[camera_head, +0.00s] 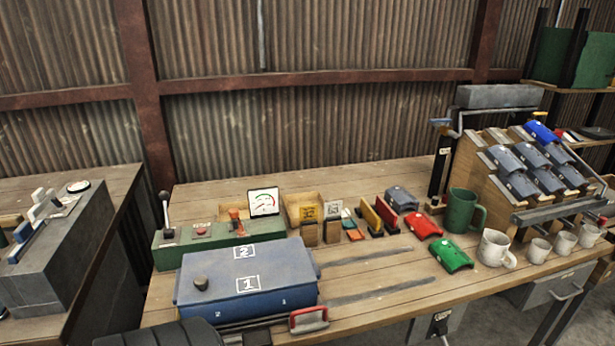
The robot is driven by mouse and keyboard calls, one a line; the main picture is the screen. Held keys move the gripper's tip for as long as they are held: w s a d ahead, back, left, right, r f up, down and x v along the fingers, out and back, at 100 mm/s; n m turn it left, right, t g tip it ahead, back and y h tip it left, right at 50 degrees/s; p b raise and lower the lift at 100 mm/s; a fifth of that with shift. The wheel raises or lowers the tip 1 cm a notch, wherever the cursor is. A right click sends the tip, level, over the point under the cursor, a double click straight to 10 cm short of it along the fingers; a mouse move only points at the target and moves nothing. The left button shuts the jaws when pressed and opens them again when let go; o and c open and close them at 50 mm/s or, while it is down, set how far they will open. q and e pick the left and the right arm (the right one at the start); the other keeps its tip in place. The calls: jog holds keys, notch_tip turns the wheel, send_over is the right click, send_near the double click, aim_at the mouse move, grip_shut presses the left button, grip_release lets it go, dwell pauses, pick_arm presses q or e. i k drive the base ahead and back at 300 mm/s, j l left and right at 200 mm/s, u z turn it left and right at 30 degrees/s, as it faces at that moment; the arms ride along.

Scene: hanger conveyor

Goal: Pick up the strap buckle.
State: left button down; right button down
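Neither of my grippers is in view. I cannot tell for certain which item is the strap buckle. A small red piece with a pale metal bar (308,320) sits at the front edge of the table, by the right corner of the blue box. Curved buckle-like pieces also lie on the table: a red one (422,226), a green one (451,255) and a grey one (401,198). Several grey ones (520,184) and a blue one (541,132) rest on a sloped wooden rack (474,195) at the right.
A blue box marked 1 and 2 (248,278) fills the table's front left, before a green control panel (218,245) with a lever. A green mug (461,212), a white mug (494,248) and small cups stand at the right. The wooden tabletop (385,307) is clear at front centre.

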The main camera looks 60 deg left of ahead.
aim_at(233, 213)
jog(key=u, duration=2.25)
